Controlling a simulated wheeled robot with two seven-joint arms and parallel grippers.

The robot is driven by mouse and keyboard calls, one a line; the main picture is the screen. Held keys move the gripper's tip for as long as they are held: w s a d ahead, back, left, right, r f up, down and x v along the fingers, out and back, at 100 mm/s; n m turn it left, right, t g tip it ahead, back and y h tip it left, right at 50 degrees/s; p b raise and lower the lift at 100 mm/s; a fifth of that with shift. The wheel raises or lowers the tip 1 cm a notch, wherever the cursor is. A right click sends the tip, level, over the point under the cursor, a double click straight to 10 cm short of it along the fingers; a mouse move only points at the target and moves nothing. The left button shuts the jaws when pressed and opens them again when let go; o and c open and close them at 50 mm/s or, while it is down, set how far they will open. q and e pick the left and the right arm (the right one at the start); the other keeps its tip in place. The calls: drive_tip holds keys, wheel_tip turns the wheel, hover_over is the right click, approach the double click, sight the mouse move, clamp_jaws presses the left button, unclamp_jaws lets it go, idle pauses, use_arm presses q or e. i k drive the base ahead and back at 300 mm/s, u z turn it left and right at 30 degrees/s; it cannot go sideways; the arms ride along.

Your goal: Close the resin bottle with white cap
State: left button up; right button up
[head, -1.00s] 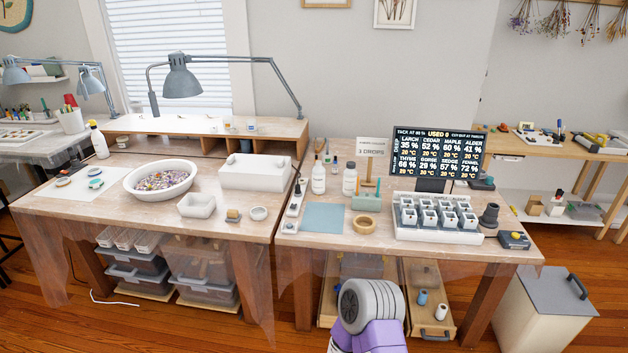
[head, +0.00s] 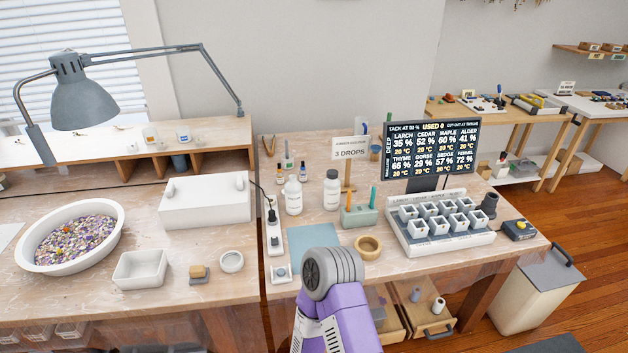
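Two resin bottles stand upright side by side on the workbench (head: 400,262). The left bottle (head: 293,199) is white with a white top. I cannot tell whether a cap sits on it or how tight it is. The right bottle (head: 332,193) is white with a grey top. Small dropper bottles (head: 303,173) stand behind them. No loose white cap can be made out. Neither gripper is in view; only a purple and grey link of my own arm shows at the bottom centre, in front of the bench's front edge.
A blue mat (head: 312,238) lies in front of the bottles, with a power strip (head: 272,226) at its left. A wooden ring (head: 367,247), a green holder (head: 359,216), a sign (head: 351,149), a screen (head: 430,150) and a tray of cups (head: 438,244) stand to the right.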

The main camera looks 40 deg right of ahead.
sight(293, 188)
drive_tip(key=z, duration=0.95)
drive_tip(key=i, duration=0.8)
drive_tip(key=z, duration=0.95)
